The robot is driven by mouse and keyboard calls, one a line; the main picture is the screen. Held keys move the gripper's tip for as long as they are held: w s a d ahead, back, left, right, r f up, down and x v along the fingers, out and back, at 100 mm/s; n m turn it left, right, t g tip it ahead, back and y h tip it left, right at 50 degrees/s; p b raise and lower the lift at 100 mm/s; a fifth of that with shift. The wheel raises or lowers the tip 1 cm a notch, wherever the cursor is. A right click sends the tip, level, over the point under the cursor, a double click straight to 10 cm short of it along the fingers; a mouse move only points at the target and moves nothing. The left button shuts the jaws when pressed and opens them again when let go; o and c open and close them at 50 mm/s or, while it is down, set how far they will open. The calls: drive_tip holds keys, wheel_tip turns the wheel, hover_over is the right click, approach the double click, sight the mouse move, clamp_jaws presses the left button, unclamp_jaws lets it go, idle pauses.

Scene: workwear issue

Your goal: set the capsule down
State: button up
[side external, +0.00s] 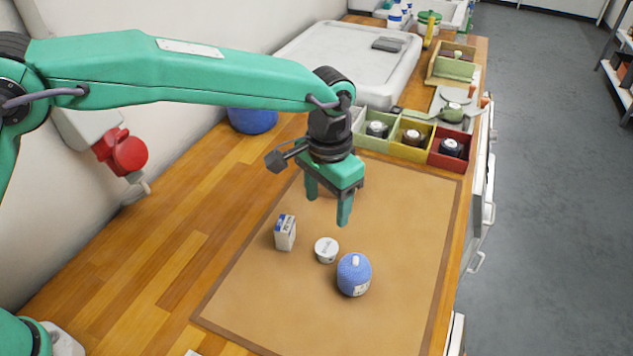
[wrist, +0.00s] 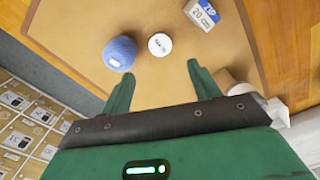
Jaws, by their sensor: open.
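A small white round capsule (side external: 326,250) with dark print on top sits on the tan mat (side external: 400,265). It also shows in the wrist view (wrist: 160,44), ahead of the gap between my fingers. My gripper (side external: 328,211) is open and empty, pointing down above the mat, apart from the capsule. Its two green fingers are spread in the wrist view (wrist: 160,71).
A row of green (side external: 362,138), yellow (side external: 397,150) and red (side external: 436,160) compartments, each holding a dark round item with a white label, stands past the mat. A large pale tray (side external: 330,45) lies behind. The front of the mat is clear.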

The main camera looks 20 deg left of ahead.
drive_tip(key=s+a+r+n+t, duration=0.1)
drive_tip(key=s+a+r, duration=0.2)
drive_tip(key=a+r, duration=0.5)
drive_tip(key=s+a+r+n+t, duration=0.1)
drive_tip(key=s+a+r, duration=0.3)
drive_tip(key=a, duration=0.8)
drive_tip(key=s+a+f+n+t, duration=0.1)
drive_tip(key=s+a+n+t, duration=0.2)
drive_tip(key=s+a, duration=1.1)
drive_tip(key=shift+s+t, duration=0.2)
drive_tip(key=shift+t, duration=0.1)
drive_tip(key=shift+o, duration=0.3)
drive_tip(key=shift+f, duration=0.1)
